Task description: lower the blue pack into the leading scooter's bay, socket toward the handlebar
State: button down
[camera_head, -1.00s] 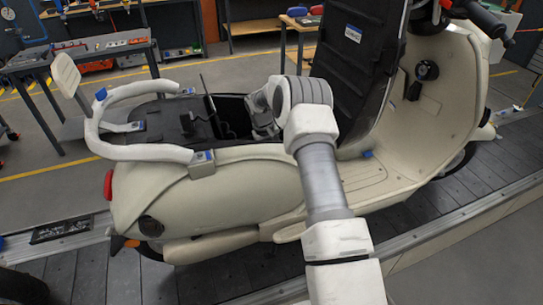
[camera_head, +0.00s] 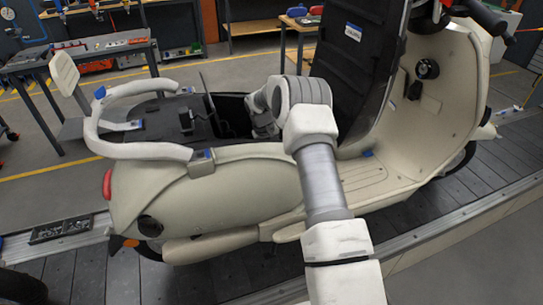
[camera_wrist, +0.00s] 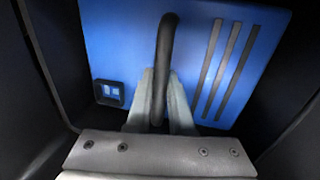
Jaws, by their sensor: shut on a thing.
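The blue pack (camera_wrist: 195,30) fills the upper middle of the wrist view. It has a black handle, dark stripes on the right and a small square socket (camera_wrist: 109,92) at the lower left. My gripper (camera_wrist: 160,90) is shut on the black handle. Dark walls flank the pack on both sides. In the head view the cream scooter (camera_head: 220,195) has its seat raised and its bay (camera_head: 232,112) open. My wrist is at the bay; the gripper's fingers and the pack are hidden there. I cannot tell which way the socket faces relative to the handlebar (camera_head: 480,14).
The raised black seat (camera_head: 350,70) stands close to the right of my wrist. A white rear rack (camera_head: 135,150) curves around the scooter's tail. The scooter stands on the dark slat conveyor (camera_head: 215,280). A small parts tray (camera_head: 62,230) sits on the rail at left.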

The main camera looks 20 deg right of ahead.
jog(key=shift+w+f+b, duration=0.1)
jog(key=shift+f+b, duration=0.85)
jog(key=shift+f, duration=0.05)
jog(key=c, duration=0.7)
grip_release()
jog(key=shift+c, duration=0.2)
jog(key=shift+s+f, duration=0.2)
jog(key=shift+f, duration=0.05)
jog(key=a+r, duration=0.1)
jog(key=r, duration=0.4)
jog(key=a+r, duration=0.1)
jog(key=r, duration=0.5)
jog(key=a+r, duration=0.1)
jog(key=r, duration=0.5)
jog(key=shift+w+a+r+b, duration=0.15)
jog(key=shift+r+b, duration=0.1)
jog(key=shift+b, duration=0.15)
jog(key=shift+r, duration=0.1)
